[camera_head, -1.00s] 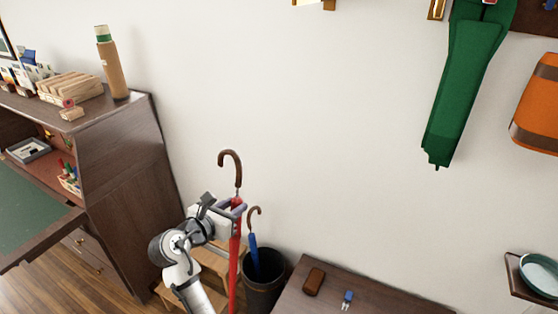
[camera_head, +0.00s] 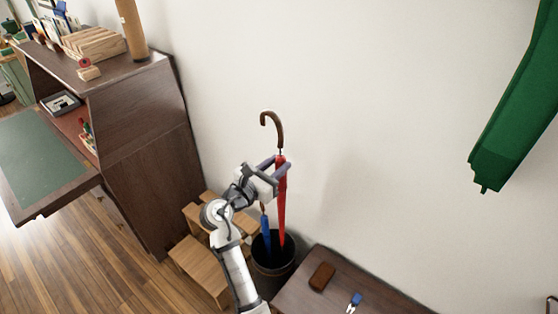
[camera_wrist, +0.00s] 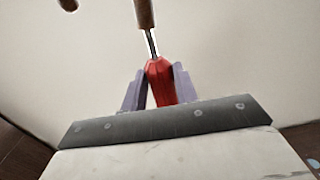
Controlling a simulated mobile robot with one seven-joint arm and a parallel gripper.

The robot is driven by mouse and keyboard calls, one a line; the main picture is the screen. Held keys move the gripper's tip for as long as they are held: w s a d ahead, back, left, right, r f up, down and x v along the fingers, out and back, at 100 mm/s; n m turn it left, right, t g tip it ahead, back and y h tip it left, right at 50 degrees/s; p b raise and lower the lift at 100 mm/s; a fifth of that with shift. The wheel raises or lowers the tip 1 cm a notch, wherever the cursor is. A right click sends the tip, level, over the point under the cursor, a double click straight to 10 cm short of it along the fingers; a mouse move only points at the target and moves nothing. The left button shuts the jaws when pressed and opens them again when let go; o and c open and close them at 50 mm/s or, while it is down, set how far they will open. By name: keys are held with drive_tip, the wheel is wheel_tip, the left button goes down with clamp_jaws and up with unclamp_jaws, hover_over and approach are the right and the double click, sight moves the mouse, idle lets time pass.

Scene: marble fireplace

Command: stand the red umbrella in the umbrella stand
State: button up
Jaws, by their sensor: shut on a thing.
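The red umbrella (camera_head: 282,205) is upright, with its brown hooked handle (camera_head: 273,124) at the top. My gripper (camera_head: 278,168) is shut on it just below the handle. In the wrist view the red cloth (camera_wrist: 160,82) sits between the two purple-grey fingers of my gripper (camera_wrist: 160,88). The dark round umbrella stand (camera_head: 273,275) is on the floor against the wall. The red umbrella's lower end reaches down at the stand's mouth and appears inside the rim; its tip is hidden. A blue umbrella (camera_head: 266,235) stands in the same stand, its handle largely hidden by my gripper.
A wooden step stool (camera_head: 200,265) stands left of the umbrella stand. A dark bench (camera_head: 300,292) with a brown item (camera_head: 321,276) and a small blue item (camera_head: 355,300) is at its right. A dark wood desk (camera_head: 150,150) is further left. A green garment (camera_head: 520,110) hangs at right.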

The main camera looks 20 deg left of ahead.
sight(279, 202)
wheel_tip(279, 202, down, 16)
drive_tip(key=b, duration=0.2)
drive_tip(key=shift+r+b, duration=0.15)
drive_tip(key=shift+b, duration=0.2)
wheel_tip(279, 202, down, 5)
drive_tip(key=b, duration=0.5)
drive_tip(key=shift+f+b, duration=0.2)
drive_tip(key=shift+b, duration=0.2)
drive_tip(key=shift+f+b, duration=6)
drive_tip(key=shift+f, duration=4.05)
drive_tip(key=o, duration=1.2)
drive_tip(key=shift+c, duration=0.2)
drive_tip(key=v, duration=1.3)
drive_tip(key=shift+s+b, duration=0.3)
drive_tip(key=shift+s, duration=0.1)
